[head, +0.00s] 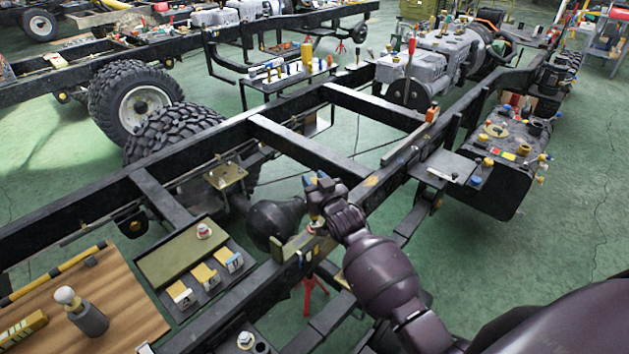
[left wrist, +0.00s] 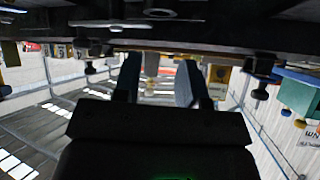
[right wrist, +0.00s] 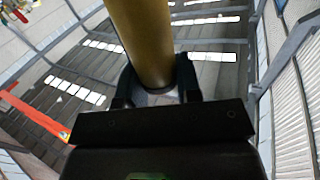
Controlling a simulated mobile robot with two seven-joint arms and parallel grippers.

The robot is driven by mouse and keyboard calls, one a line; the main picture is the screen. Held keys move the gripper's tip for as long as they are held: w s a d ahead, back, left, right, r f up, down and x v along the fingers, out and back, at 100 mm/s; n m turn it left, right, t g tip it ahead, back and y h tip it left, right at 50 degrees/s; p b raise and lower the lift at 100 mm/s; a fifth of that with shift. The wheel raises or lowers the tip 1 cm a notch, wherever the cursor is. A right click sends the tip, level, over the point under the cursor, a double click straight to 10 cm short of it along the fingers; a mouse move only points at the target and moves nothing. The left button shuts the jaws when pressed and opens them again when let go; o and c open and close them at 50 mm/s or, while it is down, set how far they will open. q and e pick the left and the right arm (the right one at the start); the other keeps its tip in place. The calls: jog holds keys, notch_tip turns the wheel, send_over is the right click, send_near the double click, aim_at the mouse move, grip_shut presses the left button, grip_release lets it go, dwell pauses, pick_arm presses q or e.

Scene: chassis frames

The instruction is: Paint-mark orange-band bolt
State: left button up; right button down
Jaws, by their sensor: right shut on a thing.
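My right gripper (head: 318,190) is shut on a gold cylinder (right wrist: 140,35), which fills the space between the fingers in the right wrist view. In the head view this gripper is just above the near chassis rail (head: 375,182), and its fingers hide most of what it holds. My left gripper (left wrist: 160,85) shows only in its own wrist view, fingers apart with nothing gripped between them. A pale bolt (head: 204,230) with a reddish band stands on an olive plate (head: 170,258). Another pale bolt (head: 246,341) is at the bottom edge. I cannot tell which bolt has an orange band.
Several yellow numbered blocks (head: 206,276) sit in a dark tray beside the olive plate. A wooden board (head: 125,290) at lower left carries a grey cylinder with a white top (head: 80,312). A crossmember (head: 310,148) spans the rails. A black tank (head: 500,165) is at right.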

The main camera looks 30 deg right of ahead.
pick_arm(q)
jog(key=shift+s, duration=0.2)
pick_arm(e)
jog(key=shift+r+p, duration=0.65)
jog(key=shift+r, duration=0.35)
pick_arm(q)
jog(key=r, duration=0.1)
jog(key=w+r, duration=0.1)
jog(key=shift+w+r, duration=0.25)
jog(key=shift+r, duration=0.05)
jog(key=shift+s, duration=0.1)
jog(key=shift+s+f, duration=0.15)
jog(key=shift+s, duration=0.15)
